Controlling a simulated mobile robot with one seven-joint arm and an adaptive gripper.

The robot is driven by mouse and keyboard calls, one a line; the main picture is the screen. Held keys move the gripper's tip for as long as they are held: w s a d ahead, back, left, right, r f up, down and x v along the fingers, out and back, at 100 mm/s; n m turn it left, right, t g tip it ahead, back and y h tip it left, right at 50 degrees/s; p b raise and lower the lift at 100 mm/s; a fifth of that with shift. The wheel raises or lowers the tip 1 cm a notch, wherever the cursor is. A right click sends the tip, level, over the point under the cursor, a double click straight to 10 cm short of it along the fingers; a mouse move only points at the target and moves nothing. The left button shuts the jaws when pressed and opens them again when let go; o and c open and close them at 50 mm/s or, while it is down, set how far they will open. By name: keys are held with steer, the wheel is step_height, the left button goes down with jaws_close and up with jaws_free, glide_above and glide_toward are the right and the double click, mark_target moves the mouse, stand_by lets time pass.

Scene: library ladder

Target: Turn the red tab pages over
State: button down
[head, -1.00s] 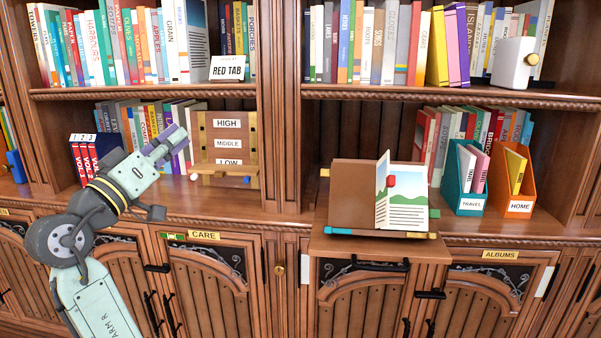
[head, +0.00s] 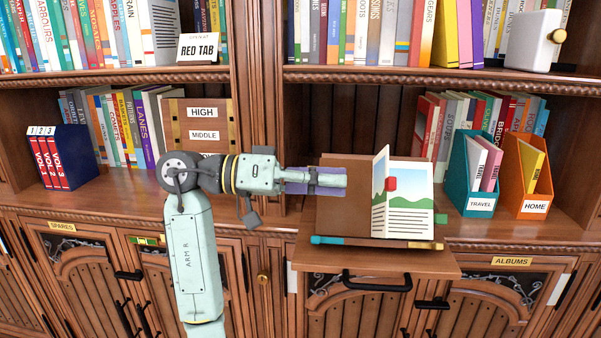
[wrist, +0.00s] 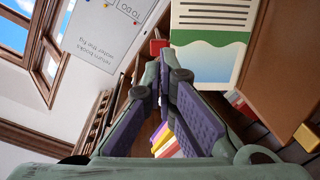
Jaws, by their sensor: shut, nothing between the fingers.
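An open book (head: 345,213) lies on a tilted stand on a pull-out wooden board, its left side plain brown. A page block (head: 380,205) stands up near its middle, with a red tab (head: 391,183) on its edge. The right page (head: 411,195) shows a green and blue picture above black lines. My gripper (head: 345,180) is shut and empty, pointing right in front of the brown side, left of the standing pages. In the wrist view, the red tab (wrist: 157,47) is just beyond the fingertips (wrist: 164,78), beside a printed page (wrist: 210,55). I cannot tell whether they touch.
A "RED TAB" sign (head: 198,49) stands on the upper shelf. A HIGH/MIDDLE board (head: 200,113) is behind my arm. Teal (head: 465,180) and orange (head: 520,185) holders stand right of the book. The board (head: 380,262) has clear space in front.

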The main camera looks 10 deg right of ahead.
mark_target(386, 184)
steer(key=p+x, duration=0.1)
steer(key=x, duration=0.5)
stand_by(0.3)
